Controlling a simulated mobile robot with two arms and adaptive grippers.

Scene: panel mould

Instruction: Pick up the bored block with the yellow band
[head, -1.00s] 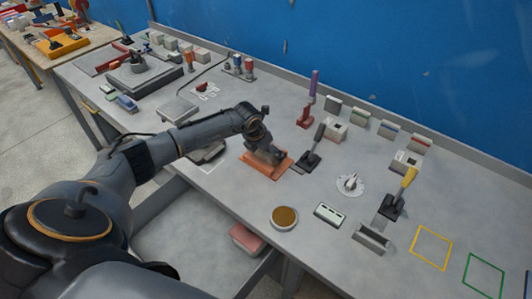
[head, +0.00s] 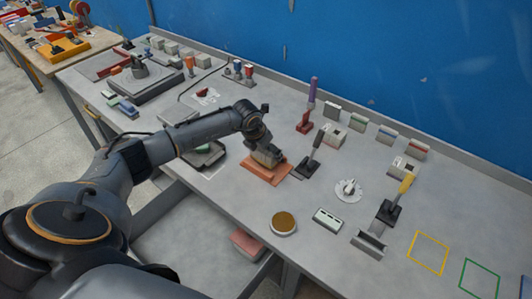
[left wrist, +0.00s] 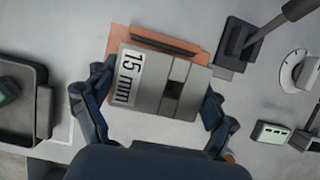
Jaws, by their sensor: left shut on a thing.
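My left gripper (head: 264,152) is shut on a grey block (left wrist: 150,90) over an orange plate (head: 257,174). In the left wrist view its fingers (left wrist: 155,103) press on two opposite sides of the block. The block has a white "15 mm" label and a dark square opening in its upper face. I see no yellow band on it; part of it is hidden by the gripper. The orange plate (left wrist: 118,42) shows behind the block. I cannot tell whether block and plate touch. My right gripper is not in view.
Toggle levers (head: 309,163) and a white dial (head: 348,190) stand right of the plate. Several blocks with coloured bands, including a red-banded one (head: 416,148), line the back. A dark tray (head: 207,160) lies left. Bench front centre holds a round brown-topped dish (head: 284,222).

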